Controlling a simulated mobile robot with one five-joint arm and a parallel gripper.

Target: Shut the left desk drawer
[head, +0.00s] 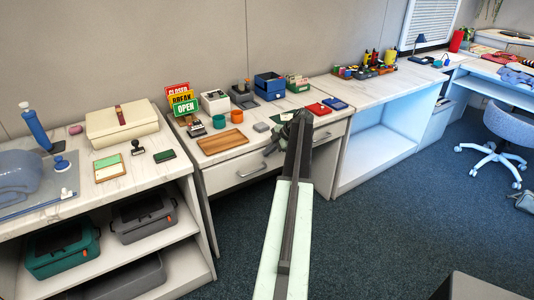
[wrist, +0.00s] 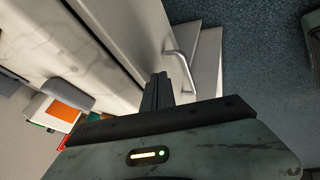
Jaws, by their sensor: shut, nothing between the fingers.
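The left desk drawer (head: 228,176) has a white front with a grey bar handle (head: 252,170), under the marble top of the middle desk. I cannot tell for sure how far its front stands out from the desk. My gripper (head: 299,118) is at the desk's front edge, right of that handle; my arm covers part of the front there. In the wrist view my gripper's fingers (wrist: 158,92) are shut and empty, near a white front with a bar handle (wrist: 181,68). I cannot tell which drawer that handle belongs to.
A right drawer handle (head: 322,137) shows beside my arm. The desk top holds a wooden tray (head: 222,142), signs (head: 181,99) and a blue box (head: 269,86). A shelf unit with bins (head: 62,248) stands at left.

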